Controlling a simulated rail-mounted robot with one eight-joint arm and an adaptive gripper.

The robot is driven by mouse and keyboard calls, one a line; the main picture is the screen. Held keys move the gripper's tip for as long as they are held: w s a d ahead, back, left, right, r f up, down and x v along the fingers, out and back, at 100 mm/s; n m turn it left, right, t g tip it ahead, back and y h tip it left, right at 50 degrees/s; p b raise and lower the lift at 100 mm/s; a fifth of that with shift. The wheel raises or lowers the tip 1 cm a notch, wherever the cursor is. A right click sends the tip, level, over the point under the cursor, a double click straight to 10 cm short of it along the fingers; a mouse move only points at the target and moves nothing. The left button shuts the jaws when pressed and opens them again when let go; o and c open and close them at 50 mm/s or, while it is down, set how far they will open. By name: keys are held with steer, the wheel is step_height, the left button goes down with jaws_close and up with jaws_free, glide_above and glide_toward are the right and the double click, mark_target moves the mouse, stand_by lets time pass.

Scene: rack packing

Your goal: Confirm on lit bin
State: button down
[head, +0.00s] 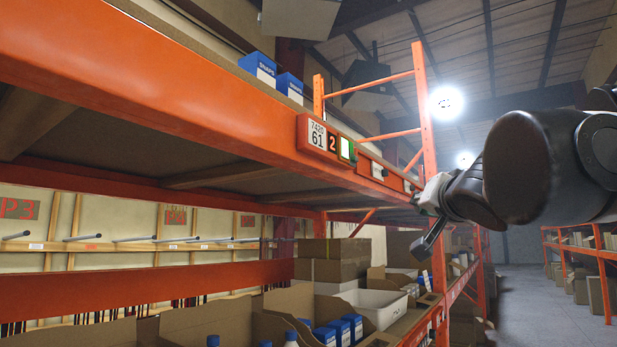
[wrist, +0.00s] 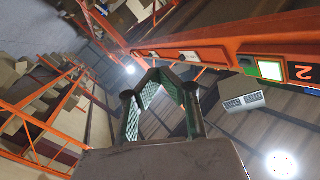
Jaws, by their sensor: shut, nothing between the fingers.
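An orange shelf beam (head: 200,110) runs across the head view. On it sits a pick module with a white label "7420 61" (head: 317,135), a red digit 2 (head: 332,142) and a lit white-green button (head: 346,149). In the wrist view, the lit button (wrist: 270,70) and the digit 2 (wrist: 303,72) show at the upper right. My gripper (head: 428,212) is in front of the beam, right of the lit button and apart from it. In the wrist view my gripper (wrist: 158,76) is shut and empty, its fingers left of the button.
Further unlit modules (head: 377,170) sit along the beam to the right. Blue-white boxes (head: 258,67) stand on the upper shelf. Below are open cartons (head: 215,320), a white bin (head: 375,304) and blue bottles. The aisle (head: 530,290) at the right is clear.

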mark_target(349, 149)
steer(key=a+r+y+p, duration=0.1)
steer(key=a+r+y, duration=0.1)
steer(key=r, duration=0.5)
steer(key=w+a+r+n+t+y, duration=0.1)
steer(key=r+y, duration=0.1)
steer(key=r, duration=0.5)
steer(key=shift+a+y+p, duration=0.3)
steer(key=shift+a+p, duration=0.05)
steer(key=shift+p, duration=0.05)
steer(key=shift+r, duration=0.1)
steer(key=w+a, duration=0.5)
steer(key=a, duration=0.1)
steer(key=shift+w+a, duration=0.3)
steer(key=shift+a, duration=0.1)
steer(key=shift+a, duration=0.1)
stand_by(0.3)
steer(key=shift+w+a, duration=0.25)
